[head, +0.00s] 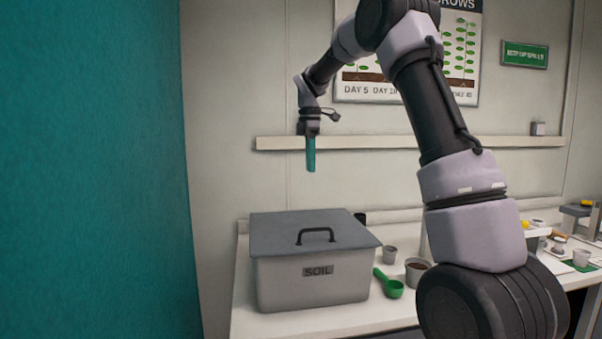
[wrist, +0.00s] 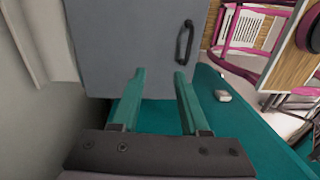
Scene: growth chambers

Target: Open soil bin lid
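The soil bin (head: 312,283) is a grey box labelled SOIL, standing on the white counter. Its flat grey lid (head: 275,233) lies closed on top, with a dark arched handle (head: 316,235) near the front edge. My gripper (head: 310,170) points down well above the lid, apart from it and empty. In the wrist view the two teal fingers of my gripper (wrist: 158,74) are spread with a clear gap. The lid (wrist: 140,40) shows beyond the fingertips, and the handle (wrist: 184,40) is up and to the right of them. The inside of the bin is hidden.
A green scoop (head: 390,284), a cup of soil (head: 417,271) and a small grey cup (head: 390,255) stand right of the bin on the counter (head: 245,318). A wall ledge (head: 380,142) runs behind my gripper. A large teal surface (head: 90,170) fills the left.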

